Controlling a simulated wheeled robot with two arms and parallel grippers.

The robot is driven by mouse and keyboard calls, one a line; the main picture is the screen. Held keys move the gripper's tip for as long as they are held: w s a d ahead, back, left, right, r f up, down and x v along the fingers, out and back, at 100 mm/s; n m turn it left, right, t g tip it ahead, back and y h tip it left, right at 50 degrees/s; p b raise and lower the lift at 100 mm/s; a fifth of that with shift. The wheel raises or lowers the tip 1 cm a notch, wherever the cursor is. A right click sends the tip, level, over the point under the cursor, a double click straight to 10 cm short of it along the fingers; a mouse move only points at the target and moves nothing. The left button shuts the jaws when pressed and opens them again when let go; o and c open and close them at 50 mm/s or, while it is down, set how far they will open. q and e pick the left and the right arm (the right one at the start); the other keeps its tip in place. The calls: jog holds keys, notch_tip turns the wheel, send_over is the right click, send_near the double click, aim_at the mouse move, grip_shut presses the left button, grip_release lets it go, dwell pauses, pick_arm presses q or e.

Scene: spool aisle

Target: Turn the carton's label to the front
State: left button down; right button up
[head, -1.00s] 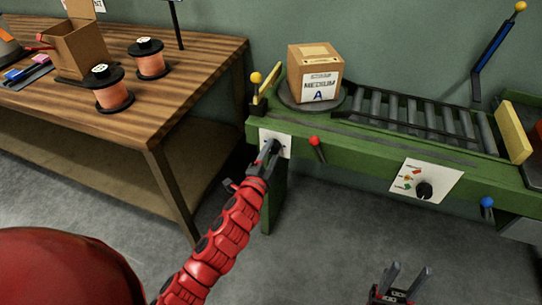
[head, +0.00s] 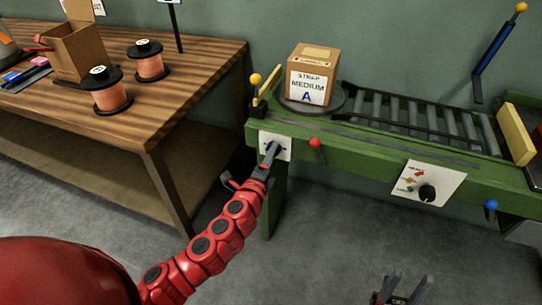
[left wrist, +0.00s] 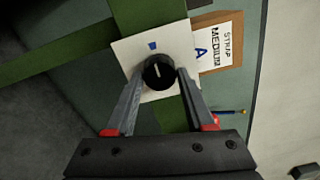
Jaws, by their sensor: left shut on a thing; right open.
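The carton (head: 313,78) stands upright on a dark round turntable (head: 338,107) at the left end of a green conveyor bench. Its white label (head: 306,87), reading "STRAP MEDIUM A", faces the front, angled slightly left. My left gripper (head: 270,155) is shut on a black knob (left wrist: 158,72) on a white plate (head: 284,148) on the bench's front. In the left wrist view the knob sits between the fingertips, with a blue mark (left wrist: 152,46) on the plate beyond it. The carton (left wrist: 234,50) also shows there. My right gripper (head: 403,285) is open and empty, low in front of the bench.
Rollers (head: 420,115) run right of the turntable to a yellow stop (head: 514,132). A red-knobbed lever (head: 315,143) and another control panel (head: 427,188) are on the bench's front. A wooden table (head: 190,70) with copper spools (head: 112,97) stands left. The floor between is clear.

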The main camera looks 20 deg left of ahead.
dwell(0.3)
pick_arm(q)
jog(key=shift+c, duration=1.3)
grip_release()
jog(key=shift+s, duration=0.1)
jog(key=s+p, duration=0.2)
jog(key=s, duration=1.5)
jog(key=shift+a+p, duration=0.25)
jog(key=shift+p, duration=0.15)
jog(key=shift+s, duration=0.1)
